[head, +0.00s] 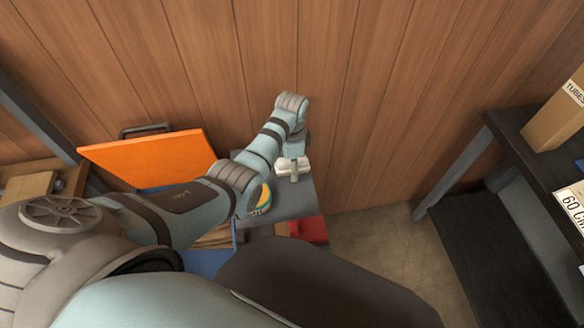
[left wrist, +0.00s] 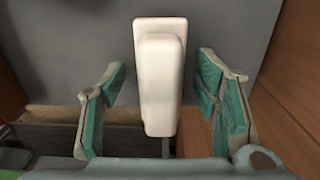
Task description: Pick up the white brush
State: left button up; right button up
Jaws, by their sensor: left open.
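The white brush (head: 284,168) lies on a grey surface (head: 291,201) near the wooden wall. In the left wrist view the brush (left wrist: 160,70) is a pale oblong block with a narrower raised part. My left gripper (head: 294,172) is over the brush, pointing down. In the left wrist view its two green-padded fingers (left wrist: 161,78) stand open on either side of the brush, with a gap visible on both sides. The head view shows little of the fingers. My right gripper is not in view.
A roll with yellow inside (head: 263,201) is beside the brush. A red box (head: 308,229) is below the surface's front. An orange lid (head: 150,157) stands open at left. A dark shelf (head: 530,165) with a cardboard box (head: 556,118) is at right; bare floor (head: 375,235) lies between.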

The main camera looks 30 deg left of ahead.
pick_arm(q)
grip_shut()
jog(key=shift+r, duration=0.1)
notch_tip(320, 180, up, 20)
jog(key=p, duration=0.9)
jog(key=c, duration=0.9)
grip_release()
jog(key=shift+w, duration=0.1)
jog(key=shift+c, duration=1.1)
